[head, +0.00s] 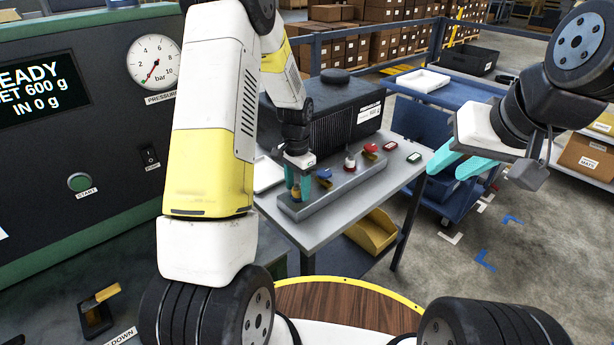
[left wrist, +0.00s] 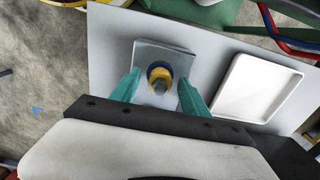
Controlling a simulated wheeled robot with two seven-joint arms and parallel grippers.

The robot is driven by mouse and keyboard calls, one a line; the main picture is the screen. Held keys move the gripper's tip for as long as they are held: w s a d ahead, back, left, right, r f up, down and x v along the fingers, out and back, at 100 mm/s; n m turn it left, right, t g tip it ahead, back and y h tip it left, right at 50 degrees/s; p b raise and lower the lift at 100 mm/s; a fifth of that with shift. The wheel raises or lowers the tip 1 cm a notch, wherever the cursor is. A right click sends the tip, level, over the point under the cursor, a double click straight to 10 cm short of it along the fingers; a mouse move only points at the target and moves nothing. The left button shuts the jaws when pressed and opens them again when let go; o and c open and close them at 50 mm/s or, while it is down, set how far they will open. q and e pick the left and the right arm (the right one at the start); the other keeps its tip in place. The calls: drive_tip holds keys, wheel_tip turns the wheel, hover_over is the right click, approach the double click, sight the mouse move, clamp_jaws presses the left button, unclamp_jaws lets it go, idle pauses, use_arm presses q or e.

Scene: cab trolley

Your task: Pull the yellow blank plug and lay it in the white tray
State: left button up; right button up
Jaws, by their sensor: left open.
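The yellow blank plug (left wrist: 160,76) sits on the near end of the grey block (head: 343,190). It has a dark blue ring around it and a grey centre in the left wrist view. My left gripper (head: 299,187) points down over that end, its teal fingers open on either side of the plug with gaps visible in the left wrist view (left wrist: 158,88). The white tray (left wrist: 258,88) lies empty on the table beside the block; in the head view (head: 267,174) my left arm hides part of it. My right gripper (head: 458,163) is open and empty, away to the right.
Blue, grey and red-topped fittings (head: 369,149) stand along the block. A black ribbed box (head: 340,118) is behind it. A yellow bin (head: 373,232) sits below the table (head: 400,178). A blue trolley (head: 440,130) stands to the right; a dark panel is at left.

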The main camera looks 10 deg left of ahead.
sight(297, 183)
idle(0.7)
use_arm(q)
clamp_jaws()
drive_tip(key=shift+r, duration=0.15)
drive_tip(key=shift+r, duration=2.9)
